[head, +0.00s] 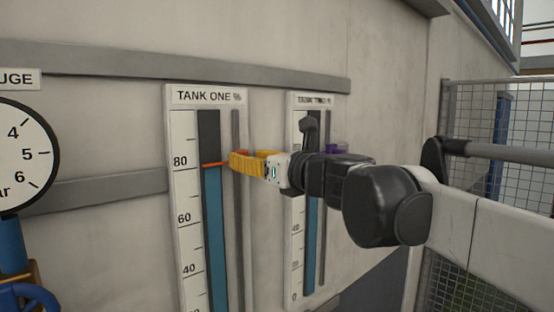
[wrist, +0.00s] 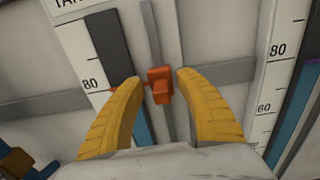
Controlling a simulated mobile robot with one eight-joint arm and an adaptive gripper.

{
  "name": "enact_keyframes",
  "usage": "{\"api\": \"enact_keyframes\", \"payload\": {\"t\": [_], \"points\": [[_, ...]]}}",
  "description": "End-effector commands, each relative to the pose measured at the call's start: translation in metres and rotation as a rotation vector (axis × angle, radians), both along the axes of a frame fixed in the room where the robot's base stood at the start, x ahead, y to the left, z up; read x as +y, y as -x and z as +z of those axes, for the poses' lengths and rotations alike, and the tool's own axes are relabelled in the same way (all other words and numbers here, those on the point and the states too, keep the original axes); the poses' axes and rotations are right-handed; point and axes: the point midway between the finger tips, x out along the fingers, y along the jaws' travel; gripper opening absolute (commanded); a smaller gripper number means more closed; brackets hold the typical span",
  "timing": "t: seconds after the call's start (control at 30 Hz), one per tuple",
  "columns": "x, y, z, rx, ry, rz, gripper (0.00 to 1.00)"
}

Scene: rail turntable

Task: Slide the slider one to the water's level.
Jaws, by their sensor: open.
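The orange slider one (wrist: 160,85) sits on the grey rail of the tank one gauge (head: 181,205). Its thin red pointer (head: 213,165) crosses the tube near the 80 mark. In the head view the blue water (head: 217,240) tops out about at the pointer, with dark empty tube above. My gripper (head: 238,160) is at the slider, with its yellow fingers open. In the wrist view my gripper (wrist: 157,79) has one finger on each side of the slider, with a small gap visible on the right. Contact on the left is unclear. The fingers hide most of the slider in the head view.
A second tank gauge (head: 294,270) with a purple slider (head: 337,148) stands to the right, partly behind my arm. A round dial (head: 22,155) and a blue valve wheel (head: 28,300) are at the left. A mesh fence (head: 500,190) stands at the right.

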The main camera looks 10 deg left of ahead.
Motion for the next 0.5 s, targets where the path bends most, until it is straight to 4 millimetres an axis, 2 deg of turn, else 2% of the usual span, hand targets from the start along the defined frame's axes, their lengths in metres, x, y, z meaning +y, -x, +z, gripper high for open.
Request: {"api": "enact_keyframes", "payload": {"t": [0.17, 0.5], "points": [[-0.012, 0.009, 0.0, 0.0, 0.0, -0.003, 0.41], [-0.068, 0.057, -0.001, 0.0, 0.0, -0.004, 0.41]]}}
